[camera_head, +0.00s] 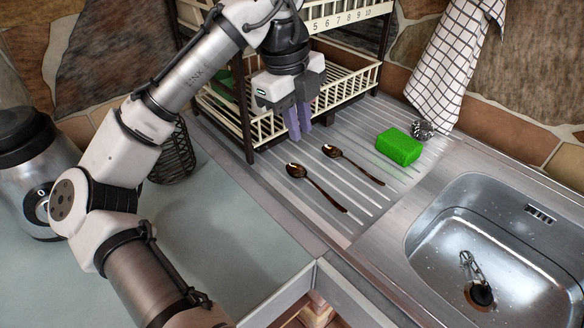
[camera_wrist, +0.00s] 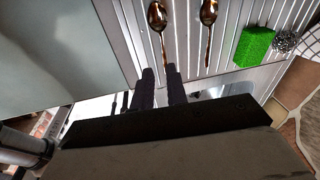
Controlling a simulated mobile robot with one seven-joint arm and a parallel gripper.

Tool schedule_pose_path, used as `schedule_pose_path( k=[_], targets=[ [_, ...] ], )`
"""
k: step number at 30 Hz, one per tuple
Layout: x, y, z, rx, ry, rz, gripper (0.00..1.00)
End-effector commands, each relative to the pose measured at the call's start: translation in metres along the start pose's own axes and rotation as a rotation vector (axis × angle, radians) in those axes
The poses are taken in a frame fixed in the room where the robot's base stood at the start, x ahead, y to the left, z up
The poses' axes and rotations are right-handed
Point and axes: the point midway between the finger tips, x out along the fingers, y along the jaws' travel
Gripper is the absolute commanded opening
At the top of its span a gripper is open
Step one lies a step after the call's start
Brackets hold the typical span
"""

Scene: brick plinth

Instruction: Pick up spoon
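Two dark bronze spoons lie apart on the ribbed metal drainboard. The nearer spoon (camera_head: 317,188) has its bowl to the left and its handle toward the lower right; it also shows in the wrist view (camera_wrist: 159,27). The farther spoon (camera_head: 352,164) lies roughly parallel, nearer the green sponge, and shows in the wrist view too (camera_wrist: 208,20). My gripper (camera_head: 300,134) points down above the drainboard, behind and left of the spoon bowls. Its two purple fingers (camera_wrist: 160,70) are a small gap apart, with nothing between them. It touches neither spoon.
A cream dish rack (camera_head: 346,86) stands close behind my gripper. A green sponge (camera_head: 399,146) and a metal scourer (camera_head: 423,129) lie right of the spoons. The sink (camera_head: 428,235) is at the right. A checked towel (camera_head: 453,62) hangs behind. The left counter (camera_head: 230,240) is clear in front.

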Motion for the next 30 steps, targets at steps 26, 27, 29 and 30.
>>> schedule_pose_path(
  k=[26, 27, 29, 30],
  targets=[
    [0.11, -0.002, -0.011, 0.001, 0.0, 0.004, 0.15],
    [0.116, -0.002, -0.013, 0.001, 0.0, 0.003, 0.15],
    [0.125, -0.002, -0.012, -0.001, 0.001, 0.002, 0.15],
    [0.13, -0.002, -0.012, -0.001, 0.001, 0.002, 0.15]
  ],
)
